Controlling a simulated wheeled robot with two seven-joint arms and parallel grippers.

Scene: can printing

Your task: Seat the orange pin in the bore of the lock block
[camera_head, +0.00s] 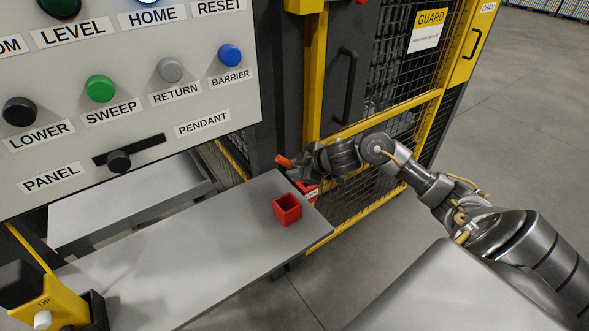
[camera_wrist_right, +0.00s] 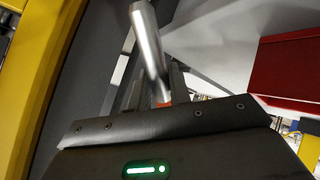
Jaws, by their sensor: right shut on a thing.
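My right gripper (camera_head: 297,163) is shut on the orange pin (camera_head: 284,161), above the far right corner of the grey shelf. In the head view the pin's orange end sticks out to the left of the fingers. In the right wrist view a silver shaft (camera_wrist_right: 148,45) stands tilted at the fingers, with a little orange (camera_wrist_right: 163,99) at its lower end. A red part with a pale label (camera_head: 308,191) shows below the gripper by the guard, partly hidden; I cannot tell whether it is the lock block. No bore shows. My left gripper is out of view.
An open red box (camera_head: 287,210) stands on the grey shelf (camera_head: 190,250). The yellow guard frame (camera_head: 395,107) with mesh rises just behind my right gripper. The button panel (camera_head: 130,90) fills the upper left. A yellow pendant (camera_head: 58,300) is at the lower left.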

